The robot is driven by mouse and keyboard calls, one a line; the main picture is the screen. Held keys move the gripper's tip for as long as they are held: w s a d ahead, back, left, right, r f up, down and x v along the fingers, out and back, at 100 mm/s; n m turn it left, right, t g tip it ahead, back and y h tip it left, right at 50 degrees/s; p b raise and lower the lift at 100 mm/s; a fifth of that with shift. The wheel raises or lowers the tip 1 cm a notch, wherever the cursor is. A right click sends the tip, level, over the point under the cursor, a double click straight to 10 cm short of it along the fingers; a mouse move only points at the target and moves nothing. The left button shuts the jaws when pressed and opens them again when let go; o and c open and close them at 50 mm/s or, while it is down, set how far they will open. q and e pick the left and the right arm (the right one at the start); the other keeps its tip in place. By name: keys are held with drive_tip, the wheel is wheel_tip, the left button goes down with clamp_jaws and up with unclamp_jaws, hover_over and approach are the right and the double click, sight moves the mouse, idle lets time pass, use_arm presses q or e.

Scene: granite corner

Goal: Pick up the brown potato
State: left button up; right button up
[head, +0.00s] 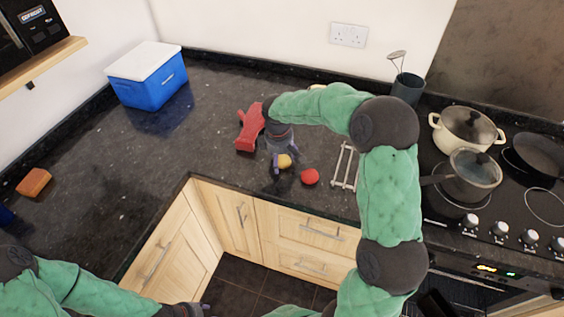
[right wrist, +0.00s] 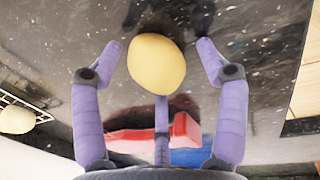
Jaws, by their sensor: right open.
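A smooth, rounded, yellow-tan item (head: 284,161), which looks like the potato, lies on the dark counter near its front edge. In the right wrist view this item (right wrist: 156,63) sits between the spread fingertips, with a visible gap on each side. My right gripper (head: 279,160) reaches down over it and is open, with nothing held. Its fingers partly cover the item in the head view. My left gripper (head: 188,310) is only partly visible at the bottom edge, and its fingers cannot be made out.
A red round item (head: 310,177) lies close by on the right, before a metal rack (head: 344,166). A red blocky object (head: 249,128) lies just left of my right gripper. A blue cool box (head: 148,80) stands behind left. Pots (head: 466,130) stand on the hob.

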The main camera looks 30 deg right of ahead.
drive_tip(key=c, duration=1.2)
drive_tip(key=shift+r, duration=0.1)
